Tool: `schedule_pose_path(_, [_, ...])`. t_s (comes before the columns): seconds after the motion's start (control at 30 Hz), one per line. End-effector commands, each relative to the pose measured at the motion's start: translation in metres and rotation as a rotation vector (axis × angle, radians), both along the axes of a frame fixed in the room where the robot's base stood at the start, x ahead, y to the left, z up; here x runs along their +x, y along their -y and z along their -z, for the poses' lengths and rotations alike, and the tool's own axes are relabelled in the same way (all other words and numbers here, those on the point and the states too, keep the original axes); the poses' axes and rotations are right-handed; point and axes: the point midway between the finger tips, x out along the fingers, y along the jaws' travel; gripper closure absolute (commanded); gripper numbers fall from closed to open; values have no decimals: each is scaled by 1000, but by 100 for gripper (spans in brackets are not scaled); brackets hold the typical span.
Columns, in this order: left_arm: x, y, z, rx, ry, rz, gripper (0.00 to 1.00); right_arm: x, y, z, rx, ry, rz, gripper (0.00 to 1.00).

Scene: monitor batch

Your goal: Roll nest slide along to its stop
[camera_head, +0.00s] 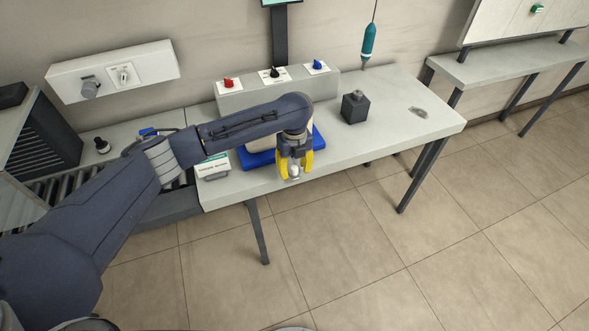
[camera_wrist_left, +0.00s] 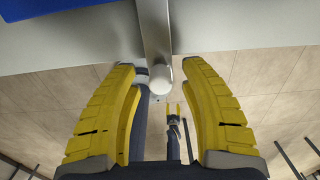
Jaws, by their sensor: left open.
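A blue nest (camera_head: 319,138) sits on the table, partly hidden behind my left arm, with a pale block (camera_head: 259,159) on it. Its blue edge (camera_wrist_left: 50,8) shows at the top left of the left wrist view. A metal bar (camera_wrist_left: 155,30) ends in a round pale knob (camera_wrist_left: 163,78) at the table's front edge. My left gripper (camera_head: 294,174) is over this edge, pointing down. In the left wrist view its yellow fingers (camera_wrist_left: 160,72) are open on either side of the knob, with gaps.
A switch box (camera_head: 275,88) with red, black and blue knobs stands behind the nest. A labelled card (camera_head: 212,166) and roller conveyor (camera_head: 62,190) are at left. The table's right end is mostly clear.

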Motion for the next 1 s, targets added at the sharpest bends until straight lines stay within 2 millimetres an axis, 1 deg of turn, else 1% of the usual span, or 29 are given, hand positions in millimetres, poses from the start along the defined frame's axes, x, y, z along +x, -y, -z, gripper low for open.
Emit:
schedule_pose_path(0.17, [0, 0, 5, 0, 0, -2, 56, 0, 0, 0, 0, 0, 0, 55])
schedule_pose_path(0.43, [0, 0, 6, 0, 0, -1, 56, 1, 0, 0, 0, 1, 0, 55])
schedule_pose_path(0.47, [0, 0, 6, 0, 0, -1, 54, 1, 0, 0, 0, 1, 0, 55])
schedule_pose_path(0.83, [0, 0, 6, 0, 0, -1, 97, 1, 0, 0, 0, 1, 0, 55])
schedule_pose_path(0.87, [0, 0, 6, 0, 0, -1, 100, 1, 0, 0, 0, 1, 0, 55])
schedule_pose_path(1.0, [0, 0, 6, 0, 0, -1, 100, 1, 0, 0, 0, 1, 0, 55])
